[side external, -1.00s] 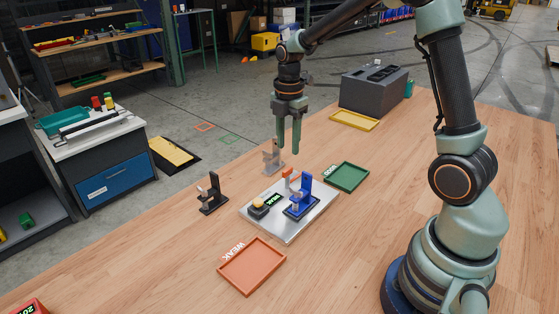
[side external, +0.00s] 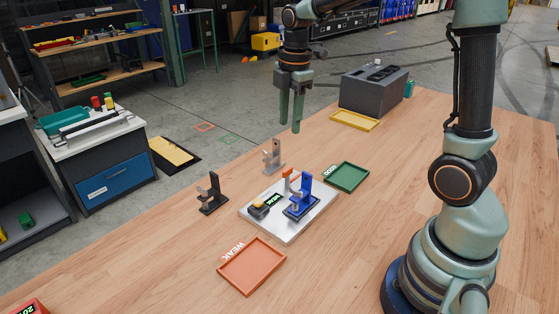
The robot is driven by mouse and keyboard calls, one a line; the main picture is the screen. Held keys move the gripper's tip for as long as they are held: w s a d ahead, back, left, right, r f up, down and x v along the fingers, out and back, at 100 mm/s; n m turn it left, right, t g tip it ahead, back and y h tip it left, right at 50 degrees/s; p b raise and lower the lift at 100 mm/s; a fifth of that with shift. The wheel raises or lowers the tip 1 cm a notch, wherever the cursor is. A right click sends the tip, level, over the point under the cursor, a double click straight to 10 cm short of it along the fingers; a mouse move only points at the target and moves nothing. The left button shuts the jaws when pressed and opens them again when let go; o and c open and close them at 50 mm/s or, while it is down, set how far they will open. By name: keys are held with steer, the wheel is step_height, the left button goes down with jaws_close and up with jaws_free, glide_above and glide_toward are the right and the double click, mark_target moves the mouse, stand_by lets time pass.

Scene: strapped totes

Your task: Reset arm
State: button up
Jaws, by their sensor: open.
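My gripper (side external: 290,128) is open and empty, pointing down, raised above the far side of the table. Below it stands a grey bracket-like stand (side external: 272,157) on the wood; the fingers are apart from it. In front is a silver plate (side external: 288,232) carrying a blue stand (side external: 302,196), an orange-topped part (side external: 288,177) and a small dark unit with a yellow top (side external: 258,208). A small display (side external: 273,201) on the plate has green text too small to read.
A black stand (side external: 212,195) is left of the plate. An orange tray marked WEAK (side external: 252,266), a green tray marked GOOD (side external: 347,177) and a yellow tray (side external: 354,121) lie on the table. A grey slotted box (side external: 374,91) stands at the back.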

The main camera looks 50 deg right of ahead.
steer(key=s+a+r+m+t, duration=0.2)
steer(key=s+a+m, duration=0.1)
steer(key=s+m, duration=0.2)
steer(key=s+a+r+m+t, duration=0.1)
steer(key=s+a+m+t, duration=0.1)
steer(key=s+m, duration=0.4)
steer(key=a+m, duration=0.1)
steer(key=m, duration=0.3)
steer(key=shift+s+a+r+t, duration=0.15)
steer(key=shift+a+r+t, duration=0.25)
